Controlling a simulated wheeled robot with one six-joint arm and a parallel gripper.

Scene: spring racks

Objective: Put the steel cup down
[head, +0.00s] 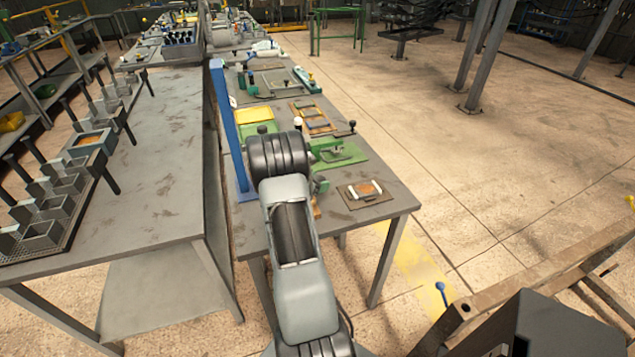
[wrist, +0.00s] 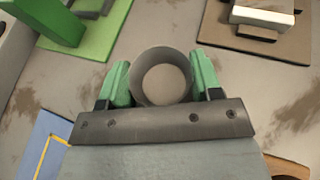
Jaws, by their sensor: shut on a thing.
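The steel cup (wrist: 160,58) is a grey round cup seen from above into its open mouth in the wrist view. My gripper (wrist: 161,76) has green fingers, one on each side of the cup, and is shut on it. The grey, brown-stained bench top (wrist: 145,22) lies beyond the cup. I cannot tell whether the cup's base touches it.
In the wrist view a green plate (wrist: 95,32) is at upper left and a brown board (wrist: 225,36) with pale blocks at upper right. A blue piece (wrist: 38,140) is at lower left. In the head view a blue post (head: 222,115) stands on the bench's left edge.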

